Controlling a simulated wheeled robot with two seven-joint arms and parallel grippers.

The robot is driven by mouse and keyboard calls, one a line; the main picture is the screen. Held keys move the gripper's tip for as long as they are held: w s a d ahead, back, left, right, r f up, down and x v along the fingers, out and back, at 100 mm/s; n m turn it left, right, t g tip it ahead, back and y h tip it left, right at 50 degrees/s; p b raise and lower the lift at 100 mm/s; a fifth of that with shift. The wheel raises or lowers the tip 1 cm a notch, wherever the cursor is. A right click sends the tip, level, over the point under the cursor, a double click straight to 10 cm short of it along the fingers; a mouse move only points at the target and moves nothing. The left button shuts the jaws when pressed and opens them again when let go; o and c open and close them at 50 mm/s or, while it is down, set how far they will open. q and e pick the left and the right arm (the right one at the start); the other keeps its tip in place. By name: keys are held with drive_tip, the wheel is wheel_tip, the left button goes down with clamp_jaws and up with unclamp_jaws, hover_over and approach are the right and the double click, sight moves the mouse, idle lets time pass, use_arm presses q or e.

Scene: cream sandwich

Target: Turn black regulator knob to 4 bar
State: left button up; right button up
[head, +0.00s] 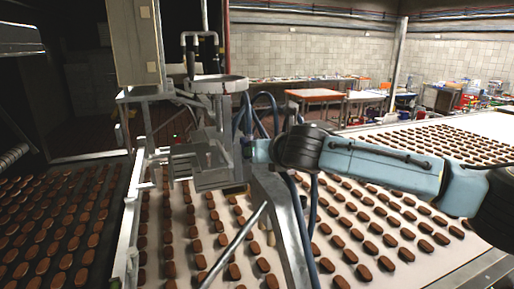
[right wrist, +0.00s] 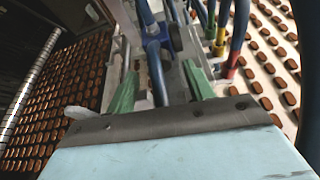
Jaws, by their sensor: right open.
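My right arm comes in from the right in the head view, with its wrist end (head: 262,151) beside the metal depositor frame. In the right wrist view my right gripper (right wrist: 162,86) has its two green fingers spread apart, one on each side of a grey metal part and a blue hose. Beyond the fingertips is a blue fitting (right wrist: 154,46) with a small dark, round part (right wrist: 175,37) beside it. That part may be the black regulator knob; I cannot read any gauge or pressure. The fingers do not appear to hold it. My left gripper is not in view.
The metal depositor frame (head: 205,160) stands over a white conveyor (head: 340,238) with rows of brown biscuits. A dark conveyor (head: 98,218) lies at left. Blue hoses (head: 313,215) hang near my arm, and several coloured hose fittings (right wrist: 231,67) stand right of the fingers.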

drive_tip(key=x, duration=0.3)
drive_tip(key=shift+w+a+p, duration=0.1)
drive_tip(key=shift+p, duration=0.2)
drive_tip(key=shift+w+a+f, duration=0.1)
drive_tip(key=shift+w+f, duration=0.15)
drive_tip(key=shift+w, duration=0.25)
drive_tip(key=c, duration=1)
drive_tip(key=shift+f+m+y, duration=0.15)
drive_tip(key=shift+m+y, duration=0.35)
drive_tip(key=shift+m, duration=0.3)
drive_tip(key=shift+w+d+m+g+y, duration=0.1)
drive_tip(key=shift+d+m+g+y, duration=0.05)
drive_tip(key=shift+m+y, duration=0.4)
drive_tip(key=shift+d+m+g+y, duration=0.15)
drive_tip(key=shift+m+y, duration=0.2)
drive_tip(key=shift+m, duration=0.3)
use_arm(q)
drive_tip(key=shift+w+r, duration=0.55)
use_arm(e)
drive_tip(key=o, duration=1)
